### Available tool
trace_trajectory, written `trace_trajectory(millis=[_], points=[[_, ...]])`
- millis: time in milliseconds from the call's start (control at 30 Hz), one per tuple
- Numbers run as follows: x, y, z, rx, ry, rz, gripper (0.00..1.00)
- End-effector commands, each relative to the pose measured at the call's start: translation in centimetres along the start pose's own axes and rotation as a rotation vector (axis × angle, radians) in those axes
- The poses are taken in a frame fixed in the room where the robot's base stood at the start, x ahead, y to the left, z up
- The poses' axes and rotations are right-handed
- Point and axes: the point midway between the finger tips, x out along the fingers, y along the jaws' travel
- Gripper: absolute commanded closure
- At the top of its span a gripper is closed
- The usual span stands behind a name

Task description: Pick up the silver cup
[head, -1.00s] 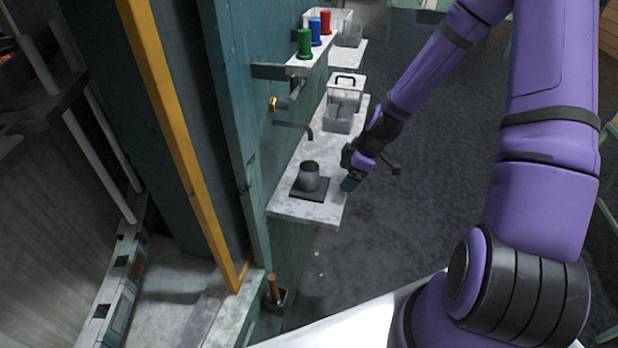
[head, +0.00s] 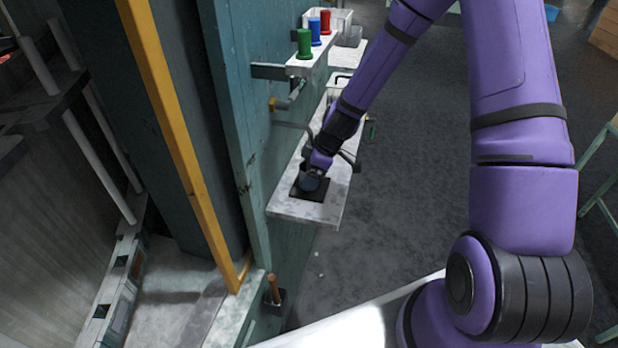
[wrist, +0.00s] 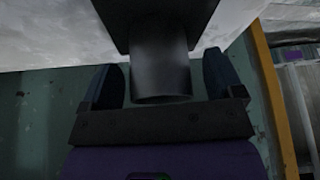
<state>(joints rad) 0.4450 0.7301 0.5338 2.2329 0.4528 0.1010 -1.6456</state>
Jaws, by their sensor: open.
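The silver cup (wrist: 162,70) is a smooth grey cylinder in the wrist view, between my two blue-black fingers. It stands on a dark square pad (head: 320,194) near the front end of a pale shelf; the pad also shows in the wrist view (wrist: 205,12). In the head view my gripper (head: 311,178) is at the cup and hides most of it. In the wrist view my gripper (wrist: 163,65) is open, with one finger on each side of the cup and a visible gap at both sides.
The pale shelf (head: 292,208) runs along a teal wall (head: 228,130). A bent pipe (head: 292,125) projects from the wall just behind the gripper. Green (head: 304,44), blue (head: 315,32) and red (head: 325,21) objects stand on a higher ledge. Open floor lies to the right.

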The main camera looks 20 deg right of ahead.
Motion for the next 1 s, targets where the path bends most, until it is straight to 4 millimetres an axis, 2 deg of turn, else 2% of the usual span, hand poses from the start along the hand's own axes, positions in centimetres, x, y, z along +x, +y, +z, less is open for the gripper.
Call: trace_trajectory(millis=[100,367,467,600,633,700,1000], points=[[0.98,-0.04,0.12,0.001,0.000,-0.002,0.13],[1.16,-0.02,0.14,0.001,0.000,-0.001,0.13],[1.15,-0.01,0.15,0.001,0.000,-0.001,0.31],[1.15,-0.02,0.15,0.001,0.000,-0.001,0.64],[1.15,-0.02,0.15,0.001,0.000,-0.001,0.68],[1.14,-0.01,0.15,0.001,0.000,0.000,0.72],[0.93,0.01,0.06,0.000,0.000,0.000,0.72]])
